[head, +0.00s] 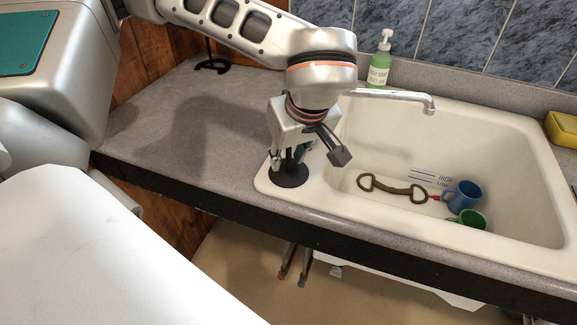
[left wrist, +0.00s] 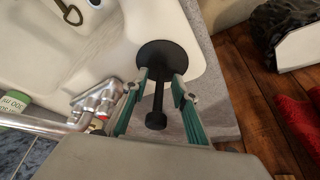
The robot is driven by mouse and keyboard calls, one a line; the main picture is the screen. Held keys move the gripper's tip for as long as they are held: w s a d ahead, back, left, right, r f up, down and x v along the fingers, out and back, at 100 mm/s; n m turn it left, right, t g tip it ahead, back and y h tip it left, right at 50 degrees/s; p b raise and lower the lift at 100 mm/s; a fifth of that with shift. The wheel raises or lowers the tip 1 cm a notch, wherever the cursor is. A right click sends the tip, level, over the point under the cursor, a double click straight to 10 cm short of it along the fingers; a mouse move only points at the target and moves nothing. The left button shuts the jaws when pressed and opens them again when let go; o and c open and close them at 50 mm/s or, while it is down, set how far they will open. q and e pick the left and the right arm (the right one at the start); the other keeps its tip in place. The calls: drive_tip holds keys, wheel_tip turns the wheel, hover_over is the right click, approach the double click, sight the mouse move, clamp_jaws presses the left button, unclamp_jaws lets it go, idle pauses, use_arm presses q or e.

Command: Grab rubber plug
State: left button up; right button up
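The rubber plug (left wrist: 158,58) is a black disc with a thin upright stem and a small knob on top. It stands disc down on the front left corner of the white sink's rim; it also shows in the head view (head: 290,178). My left gripper (left wrist: 160,82) points down over it, with its green-padded fingers on either side of the stem. Gaps show between the stem and both fingers, so the gripper is open. In the head view the left gripper (head: 289,158) partly hides the stem. My right gripper is not in view.
The white sink basin (head: 380,220) holds a bridle bit (head: 392,188), a blue mug (head: 464,196) and a green mug (head: 470,219). A metal faucet (head: 400,96) and a green soap bottle (head: 379,62) stand behind. The grey counter (head: 170,135) left of the sink is mostly clear.

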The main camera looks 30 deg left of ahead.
use_arm(q)
clamp_jaws()
